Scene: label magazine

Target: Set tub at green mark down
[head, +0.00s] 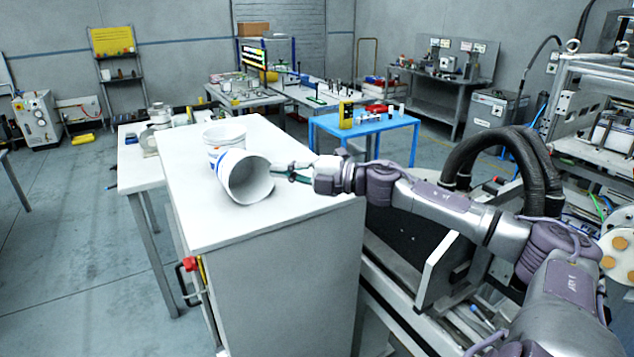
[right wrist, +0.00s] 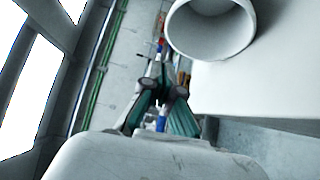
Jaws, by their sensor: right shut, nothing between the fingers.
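A white tub (head: 248,180) with blue print lies tipped on the white cabinet top (head: 185,215), its open mouth facing the front right. A second white tub (head: 225,134) stands upright just behind it; I cannot tell if they touch. My right gripper (head: 282,172) is shut and empty, just right of the tipped tub's rim. In the right wrist view the shut fingers (right wrist: 160,98) show below and left of a white tub's round mouth (right wrist: 210,28), apart from it in the picture. I see no green mark on the top. My left gripper is out of view.
A lower white table (head: 138,178) with metal parts adjoins the cabinet top on the left. A blue table (head: 365,128) with small items stands behind my right arm. The front of the cabinet top is clear. Machinery (head: 590,140) stands at the right.

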